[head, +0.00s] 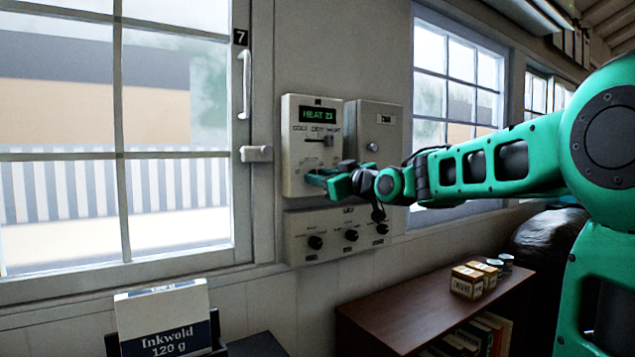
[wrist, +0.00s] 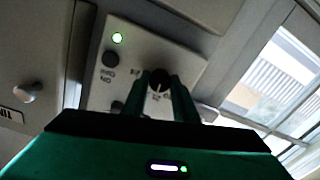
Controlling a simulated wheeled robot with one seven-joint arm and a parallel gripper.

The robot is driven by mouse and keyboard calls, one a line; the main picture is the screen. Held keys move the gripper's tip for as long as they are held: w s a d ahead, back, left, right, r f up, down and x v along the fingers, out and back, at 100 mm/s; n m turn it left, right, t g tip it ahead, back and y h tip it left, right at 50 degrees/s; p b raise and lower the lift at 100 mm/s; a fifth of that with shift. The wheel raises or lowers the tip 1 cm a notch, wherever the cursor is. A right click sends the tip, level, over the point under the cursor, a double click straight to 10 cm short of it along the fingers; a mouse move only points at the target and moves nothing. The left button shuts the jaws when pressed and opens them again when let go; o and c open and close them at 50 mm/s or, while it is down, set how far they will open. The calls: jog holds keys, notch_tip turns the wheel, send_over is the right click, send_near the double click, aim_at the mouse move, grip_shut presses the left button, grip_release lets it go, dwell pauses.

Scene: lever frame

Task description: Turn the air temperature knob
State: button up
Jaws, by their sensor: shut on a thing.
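A cream control panel (head: 301,118) on the wall has a green display (head: 318,115) reading HEAT 23 and a slider below it. My gripper (head: 316,180) is at the panel's lower part. In the wrist view a dark round knob (wrist: 158,80) with small marks around it sits between the fingertips of my gripper (wrist: 161,88), which is shut on it. In the head view my gripper hides this knob. A second dark knob (wrist: 110,59) and a lit green lamp (wrist: 117,38) are beside it on the panel, apart from the fingers.
A grey box (head: 379,125) with a small round knob adjoins the panel on the right. A lower panel (head: 300,222) with three dark knobs is just beneath. A window latch (head: 256,154) juts out on the left. A brown shelf (head: 385,315) with small boxes stands below.

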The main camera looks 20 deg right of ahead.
jog(key=shift+f+m, duration=0.15)
jog(key=shift+m, duration=8.15)
jog(key=o, duration=1.1)
jog(key=shift+c, duration=0.2)
jog(key=v, duration=1)
jog(key=shift+s+f, duration=0.2)
jog(key=shift+s, duration=0.1)
